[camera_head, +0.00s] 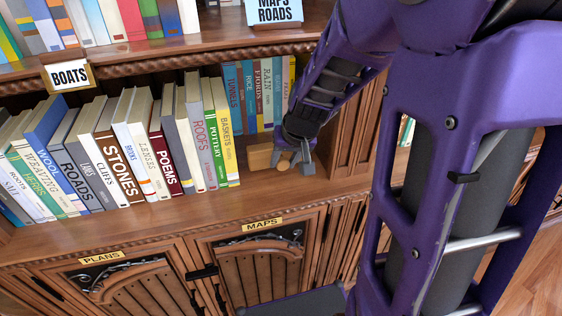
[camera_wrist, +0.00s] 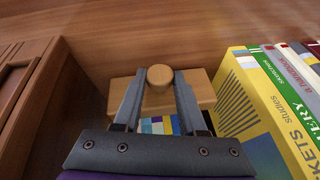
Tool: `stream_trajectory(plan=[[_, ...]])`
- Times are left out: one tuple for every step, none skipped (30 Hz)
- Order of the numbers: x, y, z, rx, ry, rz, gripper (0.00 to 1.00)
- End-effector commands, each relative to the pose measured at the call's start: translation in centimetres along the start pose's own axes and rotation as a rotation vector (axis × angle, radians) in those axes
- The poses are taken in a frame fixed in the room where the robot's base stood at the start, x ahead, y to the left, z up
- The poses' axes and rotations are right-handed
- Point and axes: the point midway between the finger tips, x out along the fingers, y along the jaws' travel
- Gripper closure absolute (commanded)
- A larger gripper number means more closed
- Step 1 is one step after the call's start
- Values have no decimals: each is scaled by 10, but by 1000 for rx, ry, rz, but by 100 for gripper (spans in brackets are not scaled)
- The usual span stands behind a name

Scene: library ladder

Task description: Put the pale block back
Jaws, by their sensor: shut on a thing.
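The pale block (camera_head: 258,156) is a light wooden piece with a round knob (camera_head: 284,168). It is on the middle shelf, in the gap between the yellow BASKETS book (camera_head: 226,130) and the upright wooden panel. In the wrist view the block (camera_wrist: 203,88) lies behind my gripper's fingers, with its knob (camera_wrist: 160,77) between the fingertips. My gripper (camera_wrist: 160,80) is shut on the knob; it also shows in the head view (camera_head: 290,165). My fingers cover part of the block. I cannot tell whether the block rests on the shelf board.
A row of leaning books (camera_head: 110,150) fills the shelf to the left of the block. More books (camera_head: 258,92) stand farther back behind it. In the wrist view a wooden panel (camera_wrist: 28,85) is close on the left and the yellow book (camera_wrist: 255,100) on the right.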

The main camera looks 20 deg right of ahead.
Motion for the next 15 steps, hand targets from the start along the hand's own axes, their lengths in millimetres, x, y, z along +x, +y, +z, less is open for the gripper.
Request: stream_trajectory(plan=[[4, 0, 3, 0, 2, 0, 100], [3, 0, 3, 0, 2, 0, 100], [2, 0, 3, 0, 2, 0, 100], [2, 0, 2, 0, 2, 0, 100], [2, 0, 2, 0, 2, 0, 100], [2, 0, 2, 0, 2, 0, 100], [2, 0, 2, 0, 2, 0, 100], [2, 0, 2, 0, 2, 0, 100], [3, 0, 2, 0, 2, 0, 100], [4, 0, 3, 0, 1, 0, 100], [5, 0, 3, 0, 1, 0, 100], [6, 1, 4, 0, 1, 0, 100], [6, 1, 4, 0, 0, 0, 58], [5, 1, 4, 0, 0, 0, 52], [5, 1, 4, 0, 0, 0, 45]])
